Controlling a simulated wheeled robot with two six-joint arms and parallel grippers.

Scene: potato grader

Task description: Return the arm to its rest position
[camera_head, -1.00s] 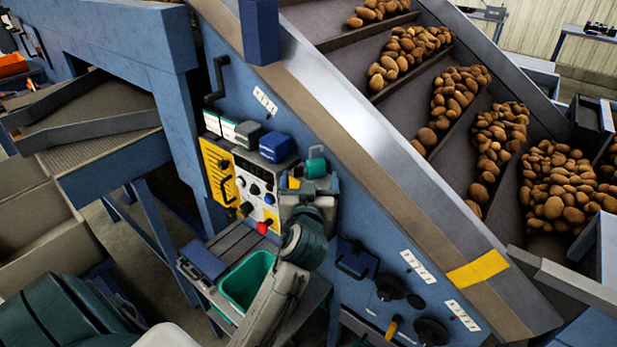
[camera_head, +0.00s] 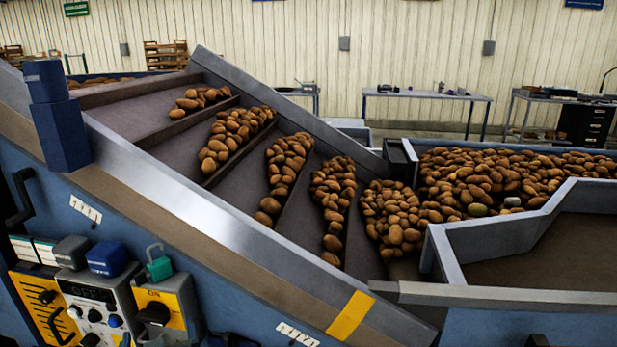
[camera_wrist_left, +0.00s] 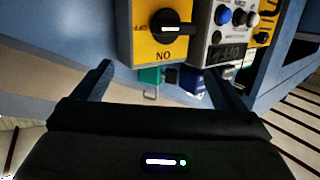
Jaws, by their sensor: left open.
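My left gripper (camera_wrist_left: 160,88) is open and empty in the left wrist view, its two dark fingers apart. Past the fingertips is a yellow switch box (camera_wrist_left: 143,50) with a black rotary knob (camera_wrist_left: 172,28), shown upside down there; the gripper is clear of the knob. In the head view the yellow switch box (camera_head: 172,302) is at the lower left. Only a small grey piece of my left arm seems to show below it at the bottom edge. My right gripper is in neither view.
A control box (camera_head: 95,300) with knobs stands left of the switch box, with a green padlock-like piece (camera_head: 160,265) above. The sloped conveyor (camera_head: 225,235) carries potatoes (camera_head: 285,165) behind a metal rail. Workbenches (camera_head: 425,95) stand at the back wall.

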